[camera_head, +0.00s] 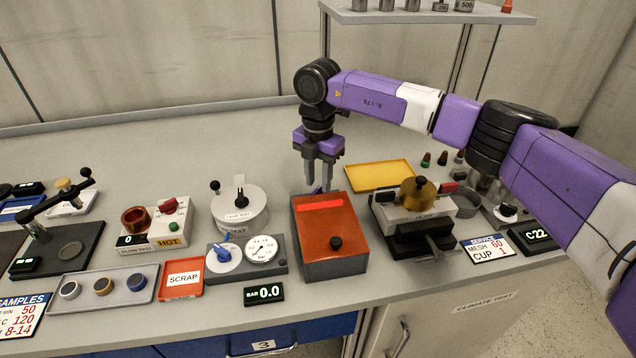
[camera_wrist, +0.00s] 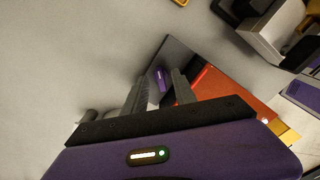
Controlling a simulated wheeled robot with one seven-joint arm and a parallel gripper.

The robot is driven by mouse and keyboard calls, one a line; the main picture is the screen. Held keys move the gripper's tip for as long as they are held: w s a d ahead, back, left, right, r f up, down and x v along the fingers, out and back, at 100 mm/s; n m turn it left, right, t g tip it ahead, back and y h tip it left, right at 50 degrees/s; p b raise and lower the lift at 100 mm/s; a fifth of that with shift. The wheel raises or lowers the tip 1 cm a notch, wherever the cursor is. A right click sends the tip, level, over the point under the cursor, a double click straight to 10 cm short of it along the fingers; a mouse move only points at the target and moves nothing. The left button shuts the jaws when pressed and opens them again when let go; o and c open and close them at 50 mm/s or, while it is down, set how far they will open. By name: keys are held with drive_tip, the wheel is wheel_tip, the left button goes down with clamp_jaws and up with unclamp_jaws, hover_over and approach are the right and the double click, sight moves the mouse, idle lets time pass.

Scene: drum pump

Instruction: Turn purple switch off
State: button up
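The purple switch (camera_wrist: 160,78) is a small purple lever on a grey surface at the back of an orange-topped box (camera_head: 338,222). In the head view only a bit of purple (camera_head: 317,190) shows between the fingertips, behind the box. My gripper (camera_head: 317,186) points down there, just beyond the box's far edge. In the wrist view my gripper (camera_wrist: 158,82) has its two grey fingers apart, with the switch seen in the gap between the tips. I cannot tell whether a finger touches it, nor which way the switch is set.
A yellow tray (camera_head: 380,175) lies right of my gripper, and a machine with a brass cap (camera_head: 418,193) stands beyond the box's right side. A white round pot (camera_head: 239,206) and a valve block with a blue knob (camera_head: 223,250) are to the left. The bench behind is clear.

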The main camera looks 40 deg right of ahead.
drive_tip(key=shift+f, duration=0.9)
clamp_jaws()
